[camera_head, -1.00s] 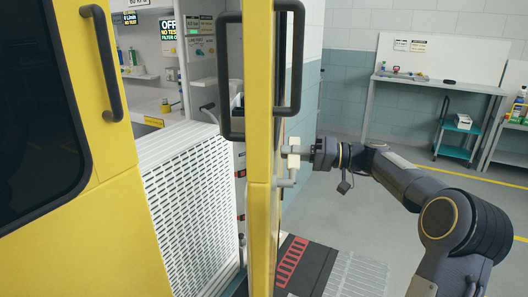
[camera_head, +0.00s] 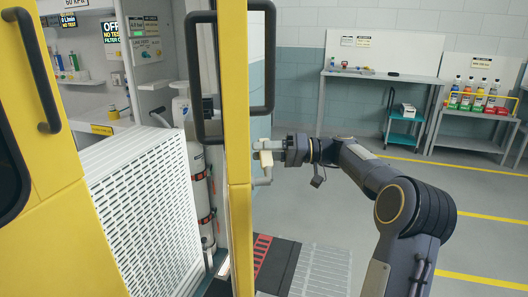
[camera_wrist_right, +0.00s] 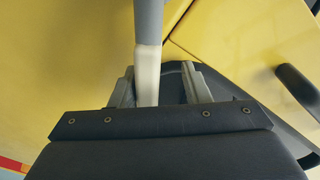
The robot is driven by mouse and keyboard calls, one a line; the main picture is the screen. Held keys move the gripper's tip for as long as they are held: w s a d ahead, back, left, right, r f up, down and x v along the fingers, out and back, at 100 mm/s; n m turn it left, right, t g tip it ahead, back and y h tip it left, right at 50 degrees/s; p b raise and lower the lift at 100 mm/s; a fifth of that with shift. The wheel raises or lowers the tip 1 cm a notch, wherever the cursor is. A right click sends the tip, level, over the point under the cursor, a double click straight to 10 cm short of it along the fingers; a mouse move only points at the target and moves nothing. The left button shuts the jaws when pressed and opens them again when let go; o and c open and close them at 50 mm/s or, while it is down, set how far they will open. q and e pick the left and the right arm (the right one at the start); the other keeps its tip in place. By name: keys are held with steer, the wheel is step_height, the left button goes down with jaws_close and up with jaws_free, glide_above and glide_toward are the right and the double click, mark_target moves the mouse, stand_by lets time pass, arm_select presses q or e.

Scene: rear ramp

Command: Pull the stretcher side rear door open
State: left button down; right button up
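My right gripper (camera_head: 268,155) is at this handle, on the door's right side. In the right wrist view the two fingers (camera_wrist_right: 161,88) stand apart with the bar between them. The bar is nearer the left finger, and a gap shows toward the right finger. My left gripper is not in view.
A yellow panel with a black grab handle (camera_head: 37,75) is at the left. A white perforated ramp (camera_head: 150,215) stands upright in the opening. A dark step with red strip (camera_head: 262,255) lies below. A bench (camera_head: 385,76) and a blue-green cart (camera_head: 403,125) are at the back; floor at right is clear.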

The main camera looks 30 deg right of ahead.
steer(key=v, duration=0.7)
steer(key=shift+s+d, duration=0.2)
steer(key=shift+d, duration=0.15)
steer(key=shift+s+d, duration=0.1)
steer(key=s+d, duration=0.5)
steer(key=s, duration=0.2)
steer(key=shift+d+p, duration=0.2)
steer(key=shift+p, duration=0.25)
steer(key=shift+f, duration=0.1)
steer(key=shift+c, duration=0.4)
